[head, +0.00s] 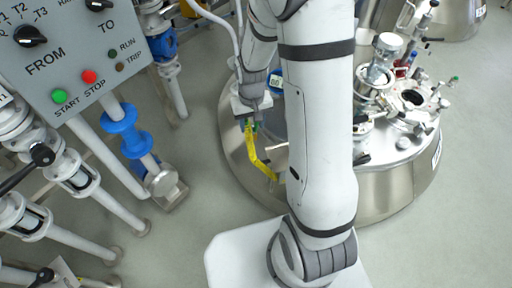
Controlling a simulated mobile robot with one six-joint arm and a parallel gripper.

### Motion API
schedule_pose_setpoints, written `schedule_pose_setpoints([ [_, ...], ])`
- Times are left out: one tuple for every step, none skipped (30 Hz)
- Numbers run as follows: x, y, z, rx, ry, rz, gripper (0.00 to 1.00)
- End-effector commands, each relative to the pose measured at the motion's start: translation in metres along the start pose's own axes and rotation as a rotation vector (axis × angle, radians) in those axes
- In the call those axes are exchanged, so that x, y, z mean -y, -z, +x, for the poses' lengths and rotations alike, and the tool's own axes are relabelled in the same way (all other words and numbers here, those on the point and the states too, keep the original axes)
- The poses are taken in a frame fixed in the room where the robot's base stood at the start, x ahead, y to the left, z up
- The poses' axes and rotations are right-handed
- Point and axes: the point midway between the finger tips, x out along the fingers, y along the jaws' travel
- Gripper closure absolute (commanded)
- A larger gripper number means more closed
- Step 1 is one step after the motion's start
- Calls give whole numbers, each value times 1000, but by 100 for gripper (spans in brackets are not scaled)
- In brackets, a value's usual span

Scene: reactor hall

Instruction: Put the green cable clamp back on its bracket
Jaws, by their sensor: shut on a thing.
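My gripper (251,122) is at the end of my arm, over the left side of the steel reactor vessel. A small bit of green, the green cable clamp (256,127), shows at its fingertips. The fingers are shut on it and hide most of it. A bent yellow strip (254,154) runs down from just below the clamp toward the vessel's front left edge. I cannot tell whether the strip is joined to the clamp. I cannot make out the bracket for sure; my arm covers much of the vessel's middle.
The steel vessel (400,180) carries several valves and a sight glass (380,72) on its lid, right of my arm. A grey control panel (70,50) stands at the upper left, with pipes and blue-flanged valves (125,130) below it. The floor (205,200) between is clear.

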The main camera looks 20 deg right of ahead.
Motion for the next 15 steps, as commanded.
schedule_pose_setpoints([
  [0, -4, 21, -2, 1, -1, 68],
  [0, -7, 24, -2, 2, -1, 68],
  [0, -9, 29, -2, 2, -2, 68],
  [0, -11, 32, -2, 3, -3, 68],
  [0, -13, 34, -2, 3, -3, 68],
  [0, -15, 36, -2, 4, -4, 68],
  [0, -16, 37, -2, 4, -4, 68],
  [0, -17, 38, -1, 4, -4, 68],
  [1, -18, 39, -1, 4, -5, 68],
  [1, -19, 40, -1, 4, -5, 68],
  [1, -19, 40, 0, 5, -5, 68],
  [1, -19, 42, 0, 5, -5, 68],
  [1, -20, 43, 0, 5, -5, 68],
  [1, -20, 44, 0, 5, -5, 68],
  [1, -20, 47, 0, 5, -5, 68],
])
